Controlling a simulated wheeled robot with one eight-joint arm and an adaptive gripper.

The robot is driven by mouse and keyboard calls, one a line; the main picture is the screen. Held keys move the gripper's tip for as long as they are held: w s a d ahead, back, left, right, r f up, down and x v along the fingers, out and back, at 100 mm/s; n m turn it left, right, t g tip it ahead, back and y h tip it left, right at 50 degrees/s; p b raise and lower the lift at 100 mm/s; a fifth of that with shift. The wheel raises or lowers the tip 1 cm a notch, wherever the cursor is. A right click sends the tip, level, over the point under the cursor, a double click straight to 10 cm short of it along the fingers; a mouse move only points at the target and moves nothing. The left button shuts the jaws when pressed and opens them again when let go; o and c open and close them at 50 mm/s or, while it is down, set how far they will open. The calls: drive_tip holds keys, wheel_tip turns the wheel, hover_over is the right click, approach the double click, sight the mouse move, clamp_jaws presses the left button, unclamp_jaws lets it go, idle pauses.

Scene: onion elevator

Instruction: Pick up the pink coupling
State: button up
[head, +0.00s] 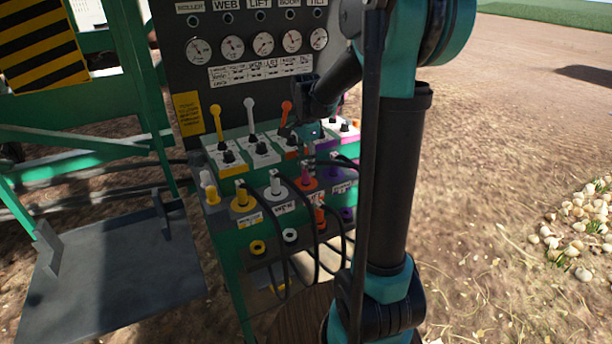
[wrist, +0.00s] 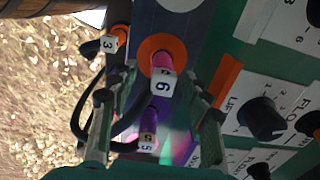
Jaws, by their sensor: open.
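The pink coupling (wrist: 162,63), with a white tag marked 6, stands in an orange ring socket on the console in the wrist view. In the head view it appears as a small pinkish plug (head: 306,174) at the orange socket. My gripper (wrist: 157,98) is open, with one finger on each side of the picture. The coupling's tag shows between and just beyond the fingertips, with gaps on both sides. In the head view my gripper (head: 314,132) hangs over the console's right part, its fingertips hard to make out.
A purple coupling (wrist: 150,118) tagged 5 sits close by, also between the fingers' lines. An orange coupling (wrist: 121,34) tagged 3 is at upper left. Black hoses run beside the left finger. Knobs (wrist: 262,118) and levers (head: 286,112) crowd the console.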

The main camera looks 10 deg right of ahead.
sight(306, 173)
drive_tip(key=shift+w+f, duration=0.15)
drive_tip(key=shift+f, duration=2.1)
clamp_jaws()
